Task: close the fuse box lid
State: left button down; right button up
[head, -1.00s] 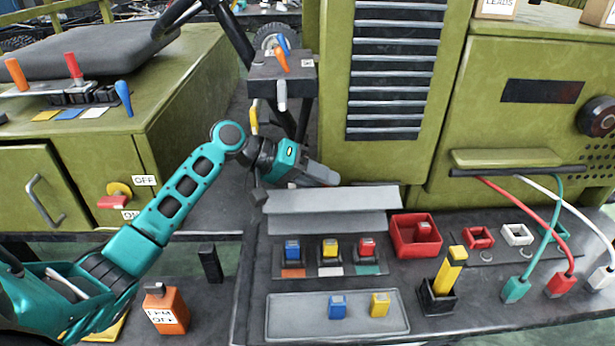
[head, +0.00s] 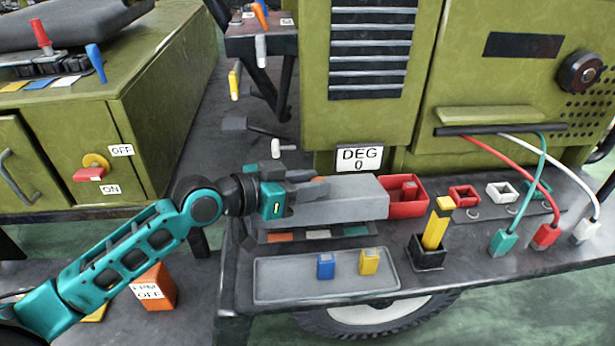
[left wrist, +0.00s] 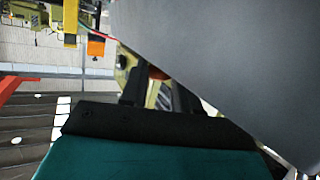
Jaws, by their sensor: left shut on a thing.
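The fuse box lid (head: 345,205) is a long grey cover, now down over the row of fuses in the head view. The fuses under it are hidden; the orange, white and green strips (head: 318,234) still show along its front. I cannot tell whether it is fully seated. My left gripper (head: 318,184) reaches in from the left and is shut at the lid's left part. In the left wrist view the lid (left wrist: 235,70) fills the right side, close against the fingers (left wrist: 158,88), with a small orange-brown bit between them. My right gripper is not in view.
A grey tray (head: 285,290) with a blue fuse (head: 325,266) and a yellow fuse (head: 369,262) lies in front. A yellow-and-black lever (head: 435,228) and cable plugs stand farther right.

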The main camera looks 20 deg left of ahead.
aim_at(302, 204)
pick_arm(q)
jog(key=shift+s+d+f+m+t+b, duration=0.15)
jog(key=shift+s+f+m+b, duration=0.1)
jog(key=shift+f, duration=0.15)
jog(key=shift+s+d+f+m+t+b, duration=0.1)
jog(key=shift+f+m+t+b, duration=0.05)
jog(key=shift+f+m+b, duration=0.15)
jog(key=shift+s+d+f+m+t+b, duration=0.15)
jog(key=shift+s+f+m+t+b, duration=0.15)
jog(key=shift+f+m+t+b, duration=0.25)
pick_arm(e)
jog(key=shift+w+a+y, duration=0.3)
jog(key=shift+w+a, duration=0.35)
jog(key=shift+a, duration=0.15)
pick_arm(q)
jog(key=shift+f, duration=0.1)
jog(key=c, duration=0.8)
grip_release()
jog(key=shift+c, duration=0.2)
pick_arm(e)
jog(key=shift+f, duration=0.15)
